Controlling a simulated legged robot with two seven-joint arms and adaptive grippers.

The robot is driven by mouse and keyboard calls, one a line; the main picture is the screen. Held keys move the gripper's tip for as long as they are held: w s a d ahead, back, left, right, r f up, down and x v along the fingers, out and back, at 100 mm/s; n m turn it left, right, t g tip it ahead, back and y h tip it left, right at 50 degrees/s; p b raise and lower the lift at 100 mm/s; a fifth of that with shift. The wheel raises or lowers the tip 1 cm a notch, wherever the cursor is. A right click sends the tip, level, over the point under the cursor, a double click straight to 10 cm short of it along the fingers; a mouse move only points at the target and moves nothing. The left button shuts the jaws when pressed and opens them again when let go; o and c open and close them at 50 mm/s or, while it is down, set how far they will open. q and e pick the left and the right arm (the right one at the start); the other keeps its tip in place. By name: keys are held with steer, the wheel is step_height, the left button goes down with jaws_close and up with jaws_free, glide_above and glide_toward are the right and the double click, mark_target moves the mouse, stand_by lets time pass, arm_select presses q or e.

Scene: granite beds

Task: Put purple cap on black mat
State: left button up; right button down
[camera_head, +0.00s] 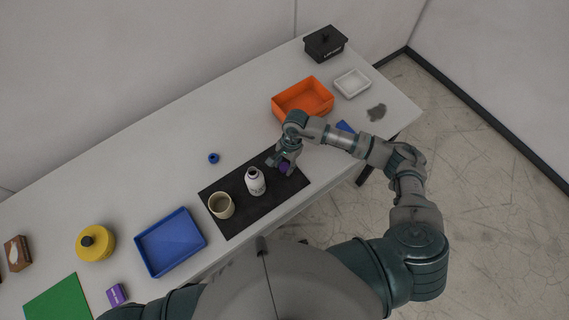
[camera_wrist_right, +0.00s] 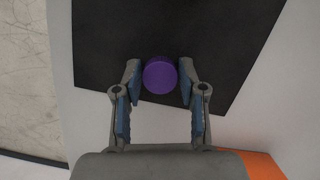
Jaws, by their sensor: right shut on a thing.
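The purple cap (camera_wrist_right: 160,76) sits between the fingertips of my right gripper (camera_wrist_right: 160,84) in the right wrist view, and the fingers are shut on it. In the head view the cap (camera_head: 284,167) is partly hidden by my right gripper (camera_head: 283,163), over the right end of the black mat (camera_head: 240,220). The mat (camera_wrist_right: 110,40) also fills much of the right wrist view beneath the cap. I cannot tell whether the cap touches the mat. My left gripper is not in view.
A white bottle (camera_head: 255,181) and a beige cup (camera_head: 221,205) stand on the mat. A small blue ring-like piece (camera_head: 213,158) lies behind it. A blue tray (camera_head: 170,243) is to the left, an orange bin (camera_head: 303,97) to the right.

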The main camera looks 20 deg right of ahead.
steer(key=shift+a, duration=0.35)
steer(key=c, duration=1)
jaws_free()
steer(key=shift+a+f, duration=0.1)
steer(key=shift+a, duration=0.05)
steer(key=o, duration=0.3)
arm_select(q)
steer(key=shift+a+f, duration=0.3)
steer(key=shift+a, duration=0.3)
arm_select(e)
steer(key=shift+o, duration=0.2)
steer(key=shift+a, duration=0.1)
